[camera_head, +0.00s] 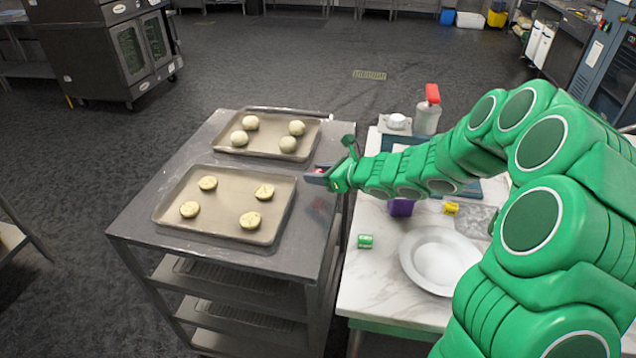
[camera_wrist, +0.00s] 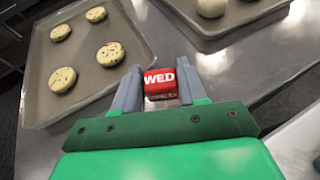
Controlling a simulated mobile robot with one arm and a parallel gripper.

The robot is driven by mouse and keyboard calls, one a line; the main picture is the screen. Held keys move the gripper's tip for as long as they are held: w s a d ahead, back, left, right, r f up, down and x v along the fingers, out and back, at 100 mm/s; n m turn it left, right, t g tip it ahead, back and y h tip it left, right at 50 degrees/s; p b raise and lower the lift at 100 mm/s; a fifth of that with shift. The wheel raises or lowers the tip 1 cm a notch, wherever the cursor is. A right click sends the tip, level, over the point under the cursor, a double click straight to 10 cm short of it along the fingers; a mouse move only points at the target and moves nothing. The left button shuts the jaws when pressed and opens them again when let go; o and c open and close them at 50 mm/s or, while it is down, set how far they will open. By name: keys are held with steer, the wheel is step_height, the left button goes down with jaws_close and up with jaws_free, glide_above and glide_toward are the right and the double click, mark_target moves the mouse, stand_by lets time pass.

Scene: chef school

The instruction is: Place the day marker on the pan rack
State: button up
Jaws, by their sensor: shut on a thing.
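My gripper (camera_head: 319,178) is shut on a small red block with white "WED" lettering, the day marker (camera_wrist: 161,84). In the wrist view the marker sits between the two grey fingers. In the head view only a bit of red shows at the fingertips. The gripper is over the right edge of the metal-topped pan rack (camera_head: 140,215). The rack has lower shelves with wire grids. Two baking trays lie on its top: the near tray (camera_head: 226,226) with flat cookies and the far tray (camera_head: 262,151) with round dough balls.
Bare metal shows between and around the trays.

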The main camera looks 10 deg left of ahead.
mark_target(318, 191)
steer(key=shift+w+a+f, duration=0.15)
steer(key=shift+w+f, duration=0.1)
steer(key=shift+f, duration=1.6)
steer(key=shift+f, duration=0.1)
steer(key=o, duration=1)
steer(key=v, duration=1.2)
steer(key=shift+s, duration=0.1)
